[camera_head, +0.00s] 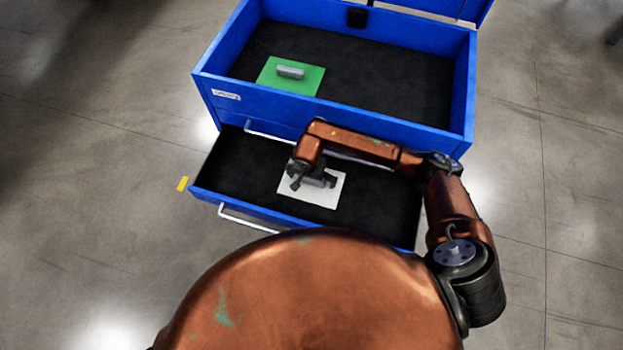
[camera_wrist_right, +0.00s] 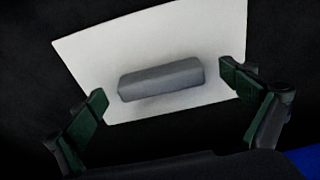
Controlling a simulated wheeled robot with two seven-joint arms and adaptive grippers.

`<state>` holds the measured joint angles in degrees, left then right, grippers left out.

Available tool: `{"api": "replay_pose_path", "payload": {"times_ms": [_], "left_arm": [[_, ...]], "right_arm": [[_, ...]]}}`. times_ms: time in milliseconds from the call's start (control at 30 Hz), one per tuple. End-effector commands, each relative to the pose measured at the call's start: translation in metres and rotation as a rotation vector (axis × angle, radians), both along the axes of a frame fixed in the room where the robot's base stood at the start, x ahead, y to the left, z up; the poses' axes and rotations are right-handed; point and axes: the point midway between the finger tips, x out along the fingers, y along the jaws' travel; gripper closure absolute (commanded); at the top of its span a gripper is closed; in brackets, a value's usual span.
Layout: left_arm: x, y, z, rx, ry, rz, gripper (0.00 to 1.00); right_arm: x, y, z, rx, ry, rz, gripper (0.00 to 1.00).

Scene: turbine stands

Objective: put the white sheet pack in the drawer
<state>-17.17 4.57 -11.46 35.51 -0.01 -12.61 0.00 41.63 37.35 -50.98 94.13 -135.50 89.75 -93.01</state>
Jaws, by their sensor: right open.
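The white sheet pack (camera_head: 325,195) lies in the open blue drawer (camera_head: 240,178), on its black floor. In the right wrist view the white sheet pack (camera_wrist_right: 205,48) shows a grey block-shaped handle (camera_wrist_right: 160,79) on top. My right gripper (camera_head: 313,180) is over the pack, inside the drawer. In the right wrist view its two fingers (camera_wrist_right: 165,98) are spread wide on either side of the grey handle, with a gap at both ends, so it is open and empty. The arm and gripper hide part of the pack in the head view. My left gripper is not in view.
Above the drawer is the blue cabinet's open top compartment (camera_head: 470,85), holding a green sheet (camera_head: 305,82) with a grey handle (camera_head: 291,72). The drawer has a front bar handle (camera_head: 248,220).

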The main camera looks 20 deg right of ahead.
Motion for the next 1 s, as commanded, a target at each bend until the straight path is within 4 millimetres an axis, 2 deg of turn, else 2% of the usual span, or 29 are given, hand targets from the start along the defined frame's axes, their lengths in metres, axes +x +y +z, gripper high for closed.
{"api": "replay_pose_path", "payload": {"times_ms": [167, 1000], "left_arm": [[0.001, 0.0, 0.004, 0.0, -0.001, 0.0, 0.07], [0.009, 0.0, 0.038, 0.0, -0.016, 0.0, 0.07]], "right_arm": [[0.0, 0.0, 0.007, 0.0, -0.002, 0.001, 0.02], [-0.008, 0.005, 0.069, -0.001, -0.001, 0.001, 0.02]]}}
